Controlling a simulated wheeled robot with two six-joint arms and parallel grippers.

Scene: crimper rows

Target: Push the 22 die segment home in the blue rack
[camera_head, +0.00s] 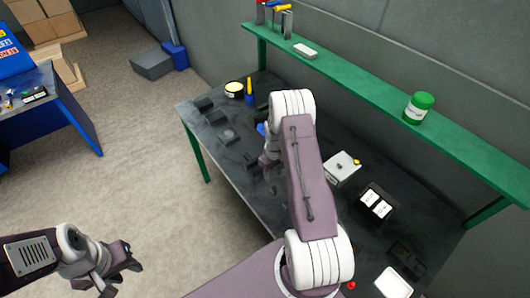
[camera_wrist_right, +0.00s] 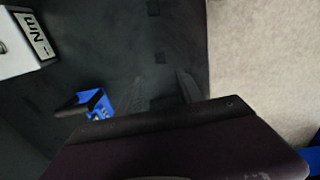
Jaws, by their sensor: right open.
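A small blue rack (camera_wrist_right: 101,103) shows in the right wrist view, left of my right gripper's fingers. A dark die segment (camera_wrist_right: 78,105) lies across it and sticks out past its left side; no number on it is legible. In the head view only a bit of the blue rack (camera_head: 261,128) shows beside my right arm. My right gripper (camera_wrist_right: 164,90) is open and empty, its fingers apart over the dark bench, to the right of the rack. My left gripper (camera_head: 127,274) looks open and empty, out over the floor away from the bench.
The dark bench (camera_head: 240,185) holds several dark blocks, a grey box (camera_head: 343,168), a black holder with white labels (camera_head: 378,204) and a white tray (camera_head: 393,284).

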